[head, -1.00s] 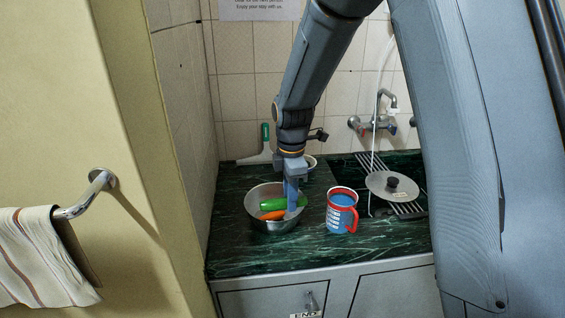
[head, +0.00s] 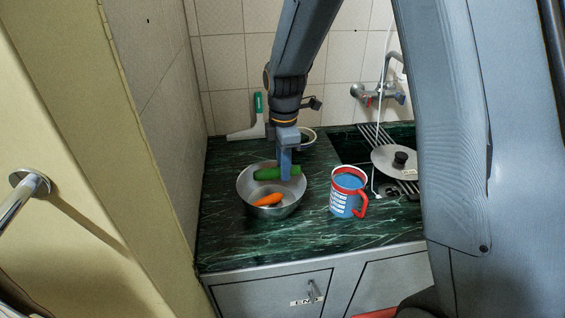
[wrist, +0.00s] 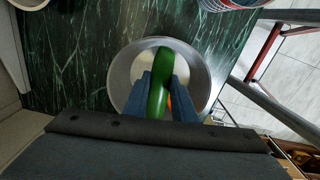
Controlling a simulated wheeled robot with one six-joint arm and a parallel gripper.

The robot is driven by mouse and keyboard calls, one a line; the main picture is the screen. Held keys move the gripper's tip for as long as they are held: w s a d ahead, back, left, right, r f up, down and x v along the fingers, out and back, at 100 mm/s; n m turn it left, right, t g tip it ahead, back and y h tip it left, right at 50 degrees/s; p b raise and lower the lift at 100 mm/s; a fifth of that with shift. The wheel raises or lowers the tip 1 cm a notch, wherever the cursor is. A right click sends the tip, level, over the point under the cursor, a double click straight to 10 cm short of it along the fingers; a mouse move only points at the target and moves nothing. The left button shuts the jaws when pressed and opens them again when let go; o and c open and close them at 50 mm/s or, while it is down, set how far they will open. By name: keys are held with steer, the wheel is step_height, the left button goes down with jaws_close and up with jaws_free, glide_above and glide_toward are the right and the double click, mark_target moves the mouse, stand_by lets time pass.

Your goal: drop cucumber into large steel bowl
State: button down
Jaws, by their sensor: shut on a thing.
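The large steel bowl (head: 243,192) stands upright on the dark green marble counter in the head view. An orange carrot (head: 269,200) lies inside it. My gripper (head: 285,172) is shut on the green cucumber (head: 267,174) and holds it over the back part of the bowl, apart from the carrot. In the wrist view the cucumber (wrist: 160,72) is between the two blue-grey fingers (wrist: 160,98), with the bowl (wrist: 122,75) beneath. The fingers and cucumber hide most of the carrot there. I cannot tell the exact height of the cucumber above the rim.
A blue and red mug (head: 343,196) stands right of the bowl. A green-handled white tool (head: 258,118) leans at the back wall, and a small bowl (head: 308,138) sits behind my gripper. A lid (head: 390,160) lies on the right. The counter left of the bowl is clear.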

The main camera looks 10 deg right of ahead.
step_height(320, 180, down, 2)
steer(key=shift+b, duration=0.5)
steer(key=c, duration=1.4)
jaws_free()
steer(key=shift+r, duration=0.1)
step_height(320, 180, up, 8)
steer(key=shift+s+f+b, duration=0.1)
steer(key=shift+f+b, duration=0.05)
steer(key=shift+b, duration=0.65)
